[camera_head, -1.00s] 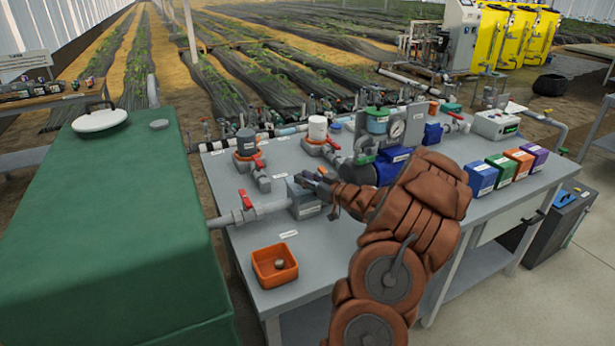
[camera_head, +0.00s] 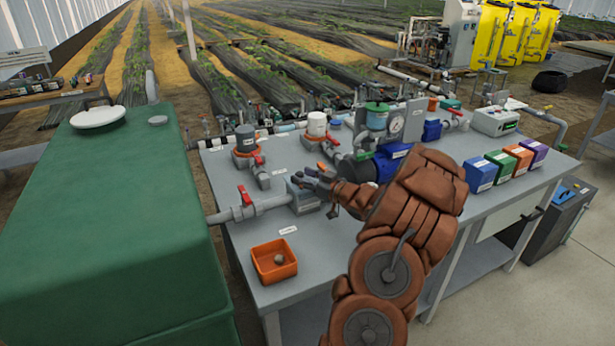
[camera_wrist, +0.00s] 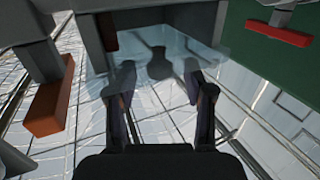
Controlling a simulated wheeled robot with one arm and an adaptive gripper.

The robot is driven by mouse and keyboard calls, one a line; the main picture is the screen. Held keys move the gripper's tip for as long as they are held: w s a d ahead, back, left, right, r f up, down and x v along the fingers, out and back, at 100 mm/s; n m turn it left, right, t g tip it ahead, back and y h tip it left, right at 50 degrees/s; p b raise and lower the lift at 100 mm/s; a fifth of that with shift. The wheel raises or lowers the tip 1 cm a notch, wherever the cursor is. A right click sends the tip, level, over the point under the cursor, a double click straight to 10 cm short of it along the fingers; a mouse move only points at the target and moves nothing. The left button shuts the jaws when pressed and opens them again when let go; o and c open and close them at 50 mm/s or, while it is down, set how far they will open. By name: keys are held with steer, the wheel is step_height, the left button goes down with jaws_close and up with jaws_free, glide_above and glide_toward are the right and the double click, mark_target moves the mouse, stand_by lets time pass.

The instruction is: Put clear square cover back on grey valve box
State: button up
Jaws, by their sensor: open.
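The grey valve box (camera_head: 304,201) sits on the bench, in line with the pipe from the green tank. My gripper (camera_head: 312,180) is just above and to the right of it, partly hiding its top. In the wrist view my gripper (camera_wrist: 154,76) is open, its two fingers wide apart. The clear square cover (camera_wrist: 165,38) shows there as a pale bluish see-through sheet, at and beyond the fingertips. It lies against the grey box faces. I cannot tell whether the fingertips touch it or whether it sits fully seated.
A red-handled valve (camera_head: 246,197) is just left of the box, beside the green tank (camera_head: 100,215). An orange tray (camera_head: 274,262) with a small round grey thing stands in front. A blue pump (camera_head: 390,160) is close on the right.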

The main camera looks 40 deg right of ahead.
steer(key=shift+r, duration=0.35)
steer(key=shift+s+d+r, duration=0.1)
steer(key=shift+s+r, duration=0.05)
steer(key=shift+r, duration=0.05)
steer(key=s+b, duration=0.1)
steer(key=s, duration=1)
steer(key=shift+s+d+r, duration=0.2)
steer(key=shift+s+d, duration=0.1)
steer(key=shift+s, duration=0.05)
